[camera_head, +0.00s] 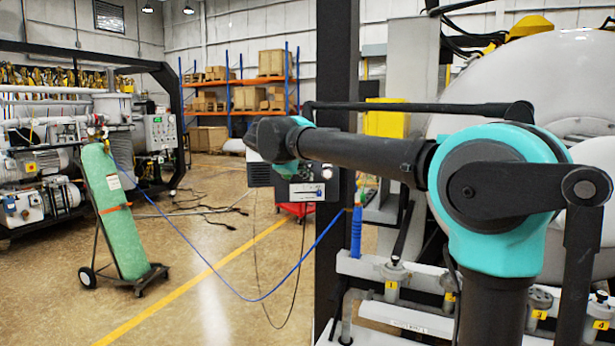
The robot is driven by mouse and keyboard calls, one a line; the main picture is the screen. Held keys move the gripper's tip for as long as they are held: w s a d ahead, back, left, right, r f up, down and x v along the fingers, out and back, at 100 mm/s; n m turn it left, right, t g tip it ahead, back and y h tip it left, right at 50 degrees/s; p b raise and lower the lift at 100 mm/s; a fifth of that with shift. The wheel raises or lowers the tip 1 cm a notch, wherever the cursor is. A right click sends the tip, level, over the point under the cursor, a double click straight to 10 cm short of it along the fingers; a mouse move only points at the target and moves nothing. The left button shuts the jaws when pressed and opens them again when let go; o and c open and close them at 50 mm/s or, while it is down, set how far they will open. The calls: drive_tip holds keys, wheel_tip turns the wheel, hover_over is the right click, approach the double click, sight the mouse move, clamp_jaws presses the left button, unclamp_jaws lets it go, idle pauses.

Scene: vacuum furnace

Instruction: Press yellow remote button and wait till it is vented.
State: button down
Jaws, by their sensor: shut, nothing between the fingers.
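I cannot make out a yellow remote button or a remote in this view. The furnace appears as a large pale rounded vessel (480,75) at the right, partly hidden by my arm. My arm reaches from the lower right toward the left and ends in a dark joint near the picture's middle. My gripper does not show. A dark grey box (310,188) with a pale front panel sits just below the arm's far end, partly covered by it. No vent reading can be seen.
A dark post (337,60) stands beside my arm. A green gas cylinder (114,208) on a wheeled cart stands left, with a blue hose (250,298) crossing toward the post. White pipework with valves (391,283) runs low at right. The floor between cylinder and post has cables but is otherwise open.

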drive_tip(key=shift+s, duration=0.15)
drive_tip(key=shift+s+d, duration=0.1)
drive_tip(key=shift+s, duration=0.5)
drive_tip(key=shift+s, duration=0.15)
drive_tip(key=s, duration=0.2)
drive_tip(key=s+d, duration=0.1)
drive_tip(key=s, duration=0.1)
drive_tip(key=shift+s, duration=0.3)
